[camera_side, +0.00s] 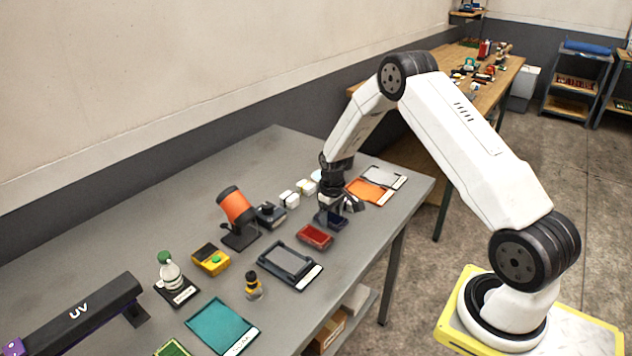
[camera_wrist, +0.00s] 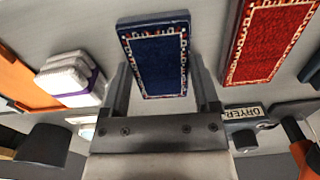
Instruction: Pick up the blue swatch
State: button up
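The blue swatch (camera_wrist: 156,58) is a small dark blue rug piece with a patterned white and red border. In the wrist view it lies flat on the grey table, between the fingers of my gripper (camera_wrist: 160,75). The fingers are apart, one on each side of the swatch, and I cannot tell whether they touch it. In the side view my gripper (camera_side: 337,207) points down at the table, and the blue swatch (camera_side: 338,223) shows partly below it. The gripper hides some of the swatch.
A red swatch (camera_side: 315,236) lies beside the blue one and also shows in the wrist view (camera_wrist: 268,40). Orange (camera_side: 369,191) and grey (camera_side: 384,177) trays lie behind. White blocks (camera_side: 290,199), an orange dryer (camera_side: 236,207) and a dark tray (camera_side: 290,264) are nearby.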

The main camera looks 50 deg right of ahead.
jog(key=shift+c, duration=0.6)
jog(key=shift+r, duration=0.1)
jog(key=shift+r, duration=0.85)
jog(key=s+a+r, duration=0.2)
jog(key=s+r, duration=0.3)
jog(key=s, duration=0.1)
jog(key=s+a+r, duration=0.2)
jog(key=s+r, duration=0.4)
jog(key=s, duration=0.1)
jog(key=shift+a, duration=0.35)
